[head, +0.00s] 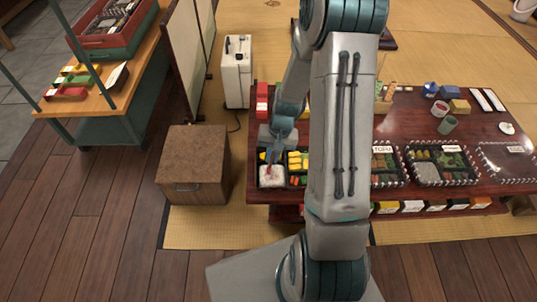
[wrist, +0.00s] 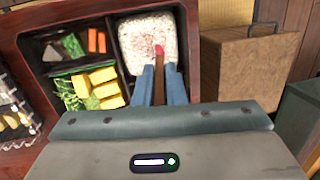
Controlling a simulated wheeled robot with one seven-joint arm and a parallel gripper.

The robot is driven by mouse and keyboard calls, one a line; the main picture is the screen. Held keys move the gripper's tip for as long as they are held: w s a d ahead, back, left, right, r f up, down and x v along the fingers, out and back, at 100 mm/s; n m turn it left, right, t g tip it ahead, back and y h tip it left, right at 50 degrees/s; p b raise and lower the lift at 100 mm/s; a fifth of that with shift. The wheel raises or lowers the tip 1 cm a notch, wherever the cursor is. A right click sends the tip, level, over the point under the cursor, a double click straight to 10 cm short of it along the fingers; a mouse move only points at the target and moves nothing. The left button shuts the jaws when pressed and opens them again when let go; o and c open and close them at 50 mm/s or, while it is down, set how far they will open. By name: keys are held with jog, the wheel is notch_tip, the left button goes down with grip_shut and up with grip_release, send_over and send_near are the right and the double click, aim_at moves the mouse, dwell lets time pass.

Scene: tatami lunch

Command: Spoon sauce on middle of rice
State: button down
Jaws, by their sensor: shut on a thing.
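A bento box (wrist: 112,36) sits at the table's edge, with a block of white rice (wrist: 147,38) in one compartment. My gripper (wrist: 159,82) is shut on a brown spoon (wrist: 160,87) and holds it over the rice. A red end, either the spoon's bowl or sauce (wrist: 158,50), shows over the rice near its middle. I cannot tell whether it touches the rice. In the head view my gripper (head: 270,154) is above the rice (head: 271,173) at the table's left end, and a little red shows there.
Other bento compartments hold yellow blocks (wrist: 97,84), greens and orange sticks (wrist: 97,40). A brown cabinet (head: 194,162) stands left of the low table (head: 408,128). More bento boxes (head: 440,166), cups and a green cup (head: 447,124) are to the right.

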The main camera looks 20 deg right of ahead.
jog(key=shift+s+d, duration=0.1)
jog(key=shift+d, duration=0.05)
jog(key=shift+s+d+f, duration=0.1)
jog(key=shift+s+d, duration=0.15)
jog(key=shift+d, duration=0.6)
jog(key=shift+d, duration=0.15)
jog(key=shift+s+d, duration=0.35)
jog(key=shift+d, duration=0.55)
jog(key=a+p+v, duration=0.1)
jog(key=p+v, duration=0.4)
jog(key=v, duration=0.2)
jog(key=shift+s+a+p, duration=0.2)
jog(key=shift+a+p, duration=0.05)
jog(key=shift+p, duration=0.1)
